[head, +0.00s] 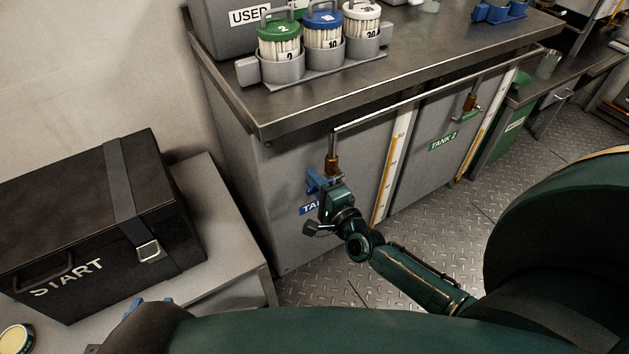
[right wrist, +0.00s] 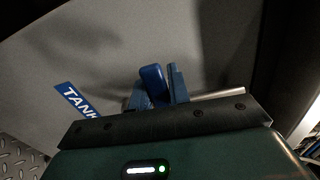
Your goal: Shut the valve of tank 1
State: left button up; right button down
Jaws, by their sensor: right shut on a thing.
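The tank 1 valve (head: 332,164) is a brass body under the pipe at the front left of the steel cabinet. A blue label (head: 309,209), partly hidden by my arm, is below it; in the right wrist view it reads "TANK" (right wrist: 76,101). My right gripper (head: 319,182) is at the valve. In the right wrist view its jaws (right wrist: 160,88) are shut on the blue valve handle (right wrist: 152,78). The handle's exact angle is hard to tell. My left gripper (head: 152,302) shows only its two blue fingertips, apart, at the bottom left, away from the valve.
A "TANK 2" valve (head: 470,102) with a green handle is further right. Racked green, blue and white canisters (head: 322,30) stand on the steel top (head: 400,65). A black START case (head: 95,225) sits on a grey bench (head: 225,230) at left. The metal floor (head: 320,290) is clear.

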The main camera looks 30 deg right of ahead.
jog(key=shift+r, duration=0.35)
jog(key=c, duration=1.3)
grip_release()
jog(key=shift+c, duration=0.2)
pick_arm(q)
jog(key=shift+s+r, duration=0.1)
pick_arm(e)
jog(key=shift+f, duration=0.1)
pick_arm(q)
jog(key=shift+s+a+r+n+g+p, duration=0.2)
jog(key=shift+s+r+n+g+p, duration=0.15)
jog(key=shift+p, duration=0.5)
pick_arm(e)
jog(key=s+d, duration=0.1)
jog(key=s, duration=1.2)
